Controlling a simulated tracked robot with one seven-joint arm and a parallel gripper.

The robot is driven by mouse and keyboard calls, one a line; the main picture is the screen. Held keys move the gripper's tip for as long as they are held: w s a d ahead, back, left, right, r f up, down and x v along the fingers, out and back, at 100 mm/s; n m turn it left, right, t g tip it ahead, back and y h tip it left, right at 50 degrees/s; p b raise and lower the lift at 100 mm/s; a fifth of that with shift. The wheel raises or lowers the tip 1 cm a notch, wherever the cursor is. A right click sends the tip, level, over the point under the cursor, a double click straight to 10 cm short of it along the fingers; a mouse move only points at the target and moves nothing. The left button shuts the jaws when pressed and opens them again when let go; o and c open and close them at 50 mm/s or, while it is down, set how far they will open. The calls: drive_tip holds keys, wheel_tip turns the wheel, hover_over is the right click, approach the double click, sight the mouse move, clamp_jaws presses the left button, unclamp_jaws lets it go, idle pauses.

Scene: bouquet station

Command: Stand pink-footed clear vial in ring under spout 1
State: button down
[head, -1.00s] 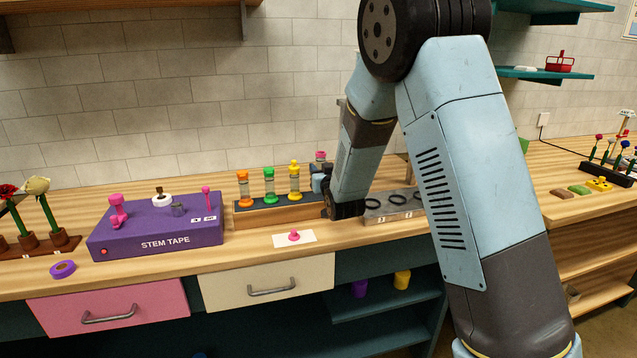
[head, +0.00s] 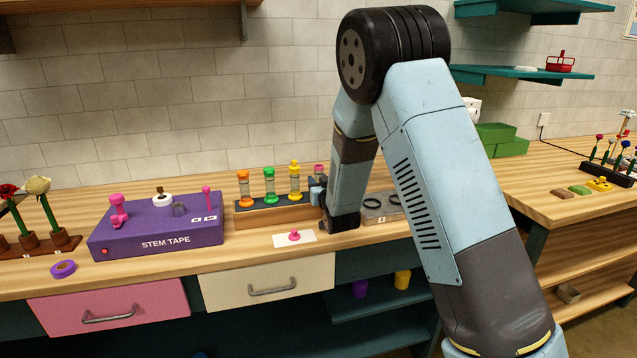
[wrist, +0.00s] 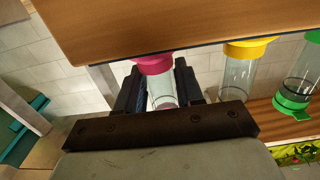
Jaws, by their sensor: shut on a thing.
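The clear vial with pink ends (wrist: 160,88) is between my gripper's fingers in the wrist view, and my gripper (wrist: 160,95) is shut on it. In the head view its pink end (head: 319,168) shows just above my gripper (head: 317,190), at the right end of the vial rack. I cannot tell whether the vial is clear of the rack. A grey block with black rings (head: 381,219) stands right of my forearm, partly hidden by my arm. I cannot make out a spout above it.
The rack (head: 268,218) holds orange (head: 243,189), green (head: 269,185) and yellow (head: 295,181) vials, close left of my gripper. A pink piece (head: 294,236) lies on a white card in front. The purple stem tape box (head: 155,230) is left.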

drive_tip(key=c, duration=0.7)
unclamp_jaws()
drive_tip(key=v, duration=1.4)
drive_tip(key=shift+a, duration=0.1)
drive_tip(key=shift+r, duration=0.1)
